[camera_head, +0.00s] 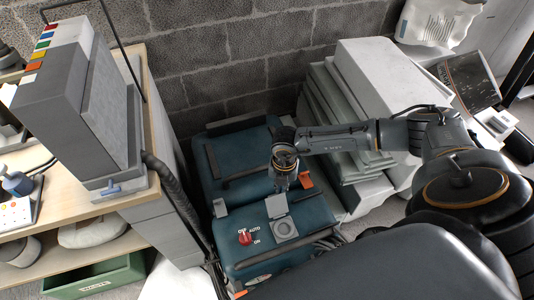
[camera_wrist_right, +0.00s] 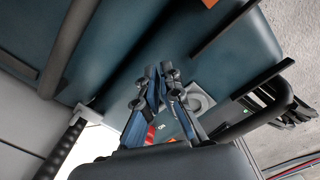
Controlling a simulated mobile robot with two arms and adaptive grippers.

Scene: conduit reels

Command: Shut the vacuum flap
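The vacuum (camera_head: 246,218) is a teal box with a red knob (camera_head: 245,237) among the labels OFF, AUTO and ON. On its top is a grey square socket (camera_head: 284,229) with a round opening, which is uncovered. The grey flap (camera_head: 277,206) stands raised at the socket's far edge. My right gripper (camera_head: 281,187) hangs just beyond and above the flap, apart from it as far as I can see. In the right wrist view its fingertips (camera_wrist_right: 160,72) are close together with nothing visible between them, and the socket (camera_wrist_right: 199,99) shows beside them. My left gripper is out of view.
A second teal case (camera_head: 235,160) lies behind the vacuum, against the block wall. Grey slabs (camera_head: 330,125) and pale blocks (camera_head: 375,75) stand to the right. A wooden bench (camera_head: 150,170) with a tall grey unit (camera_head: 85,95) is at left. A black hose (camera_head: 175,195) runs beside the bench.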

